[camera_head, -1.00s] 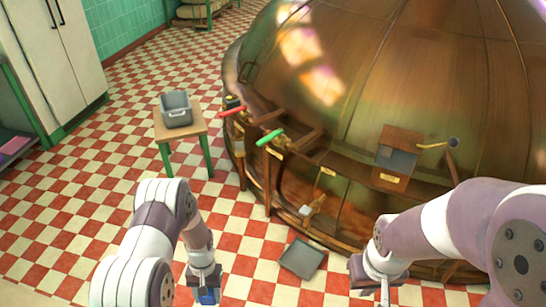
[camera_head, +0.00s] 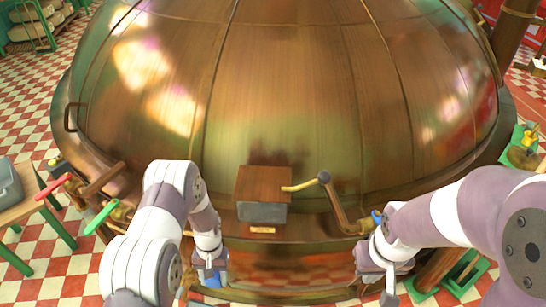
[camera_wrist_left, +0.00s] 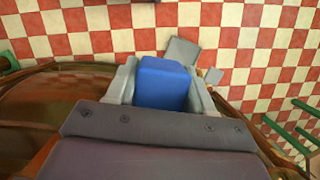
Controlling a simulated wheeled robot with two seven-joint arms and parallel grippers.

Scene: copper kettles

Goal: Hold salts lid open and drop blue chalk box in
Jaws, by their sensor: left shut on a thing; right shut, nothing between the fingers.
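The blue chalk box (camera_wrist_left: 163,82) is between the fingers of my left gripper (camera_wrist_left: 163,95). In the head view only a small blue part (camera_head: 212,281) shows below my left gripper (camera_head: 211,268), at lower centre-left. A wooden-topped box with a grey front (camera_head: 262,213) is mounted on the kettle; a small label (camera_head: 262,230) below it is too small to read. Its brown top (camera_head: 263,183) appears down; I cannot tell whether it is the salts lid. My left gripper is left of and below this box. My right gripper (camera_head: 388,297) is shut and empty, to its lower right.
The large copper kettle (camera_head: 290,90) fills the view. A brass lever with a dark knob (camera_head: 324,177) stands right of the box. Red (camera_head: 52,187) and green (camera_head: 101,217) handles stick out at left. A grey tub (camera_head: 8,182) stands on a side table.

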